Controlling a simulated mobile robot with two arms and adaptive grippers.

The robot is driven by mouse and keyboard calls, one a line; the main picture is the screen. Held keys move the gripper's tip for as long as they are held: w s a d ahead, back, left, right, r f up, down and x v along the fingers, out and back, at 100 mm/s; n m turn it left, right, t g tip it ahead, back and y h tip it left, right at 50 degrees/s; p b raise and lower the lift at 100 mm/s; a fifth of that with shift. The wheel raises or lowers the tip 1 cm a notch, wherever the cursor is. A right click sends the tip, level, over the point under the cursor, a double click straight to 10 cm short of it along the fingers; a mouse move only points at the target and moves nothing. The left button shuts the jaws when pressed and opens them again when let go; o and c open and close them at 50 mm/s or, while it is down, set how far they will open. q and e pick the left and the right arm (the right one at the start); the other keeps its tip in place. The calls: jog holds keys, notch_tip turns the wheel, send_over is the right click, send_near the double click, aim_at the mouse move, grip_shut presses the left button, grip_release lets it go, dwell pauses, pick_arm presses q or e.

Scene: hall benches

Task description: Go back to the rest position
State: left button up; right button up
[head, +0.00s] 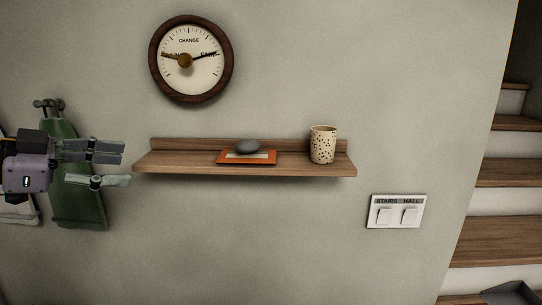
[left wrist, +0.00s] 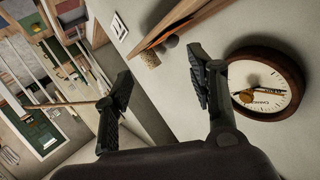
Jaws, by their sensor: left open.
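My left gripper (head: 124,166) reaches in from the left in the head view, in front of the wall and just left of the shelf's left end. Its fingers are apart with nothing between them. In the left wrist view the two dark fingers (left wrist: 165,90) are spread wide, with wall and shelf showing beyond. A round wood-rimmed dial (head: 191,59) marked CHANGE hangs above the shelf; it also shows in the left wrist view (left wrist: 266,84), by the right finger. My right gripper is not in view.
A wooden wall shelf (head: 185,163) holds a grey stone (head: 247,146) on an orange booklet (head: 232,158) and a speckled cup (head: 323,145). A switch plate (head: 396,211) is below right. Stairs (head: 505,240) rise at right.

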pick_arm(q)
jog(key=s+d+f+n+g+y, duration=0.1)
jog(key=d+f+y, duration=0.15)
jog(key=f, duration=0.95)
jog(key=s+d+f+n+g+y, duration=0.15)
jog(key=d+f, duration=0.25)
jog(key=f, duration=0.8)
jog(key=d+f+n+g+y, duration=0.1)
jog(key=d+f+n, duration=0.15)
jog(key=f, duration=0.85)
jog(key=s+a+f+n+g+y, duration=0.1)
jog(key=s+f+n+y, duration=0.25)
jog(key=s+f, duration=0.65)
jog(key=s+a+f+n+g+y, duration=0.15)
jog(key=s+f+n, duration=0.35)
jog(key=s, duration=0.8)
notch_tip(320, 180, down, 28)
jog(key=s+f+m+g, duration=0.1)
jog(key=s+m, duration=0.1)
jog(key=s+a+f+g+y, duration=0.1)
jog(key=s+a+f, duration=0.1)
jog(key=s+f, duration=1.2)
jog(key=shift+s+a+g, duration=0.3)
jog(key=shift+s, duration=0.7)
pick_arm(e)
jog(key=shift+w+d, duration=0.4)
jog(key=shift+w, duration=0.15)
